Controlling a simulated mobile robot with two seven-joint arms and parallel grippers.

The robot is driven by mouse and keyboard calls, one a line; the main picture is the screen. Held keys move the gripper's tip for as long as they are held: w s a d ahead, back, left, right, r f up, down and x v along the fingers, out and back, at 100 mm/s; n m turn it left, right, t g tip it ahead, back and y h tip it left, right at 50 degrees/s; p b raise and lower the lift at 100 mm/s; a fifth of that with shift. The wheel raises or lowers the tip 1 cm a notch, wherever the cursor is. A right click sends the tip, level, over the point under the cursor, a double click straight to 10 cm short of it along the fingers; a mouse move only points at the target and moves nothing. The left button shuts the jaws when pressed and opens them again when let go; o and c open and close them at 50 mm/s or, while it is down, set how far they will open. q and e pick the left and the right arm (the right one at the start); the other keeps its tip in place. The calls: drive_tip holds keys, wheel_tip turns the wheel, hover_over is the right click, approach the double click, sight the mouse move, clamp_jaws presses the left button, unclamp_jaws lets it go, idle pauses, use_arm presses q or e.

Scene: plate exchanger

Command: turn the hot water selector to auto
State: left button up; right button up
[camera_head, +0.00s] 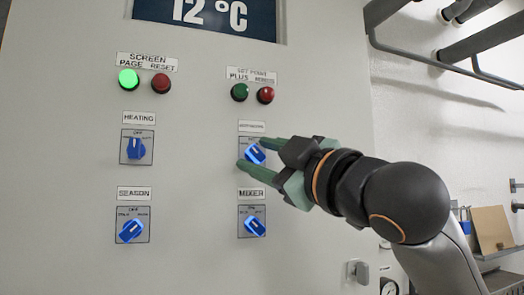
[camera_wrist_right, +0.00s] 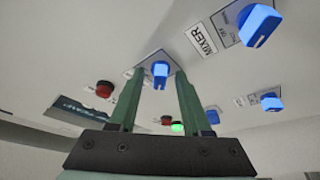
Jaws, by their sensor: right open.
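The hot water selector (camera_head: 255,153) is a blue knob on a grey square plate, in the upper right of the two rows of knobs on the panel. Its label above is hard to read. My right gripper (camera_head: 252,154) is open, with one green finger at the knob's upper side and one at its lower side. In the right wrist view the knob (camera_wrist_right: 160,70) sits between the two fingertips, with a gap on each side. The knob looks tilted, but its exact setting is hard to read. My left gripper is not in view.
The mixer knob (camera_head: 255,226) is just below, the heating knob (camera_head: 136,149) and season knob (camera_head: 131,230) to the left. A lit green button (camera_head: 128,78) and red buttons are above, under a display (camera_head: 210,14) reading 12 °C. Pipes (camera_head: 480,45) run at the right.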

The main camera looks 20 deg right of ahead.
clamp_jaws()
idle(0.3)
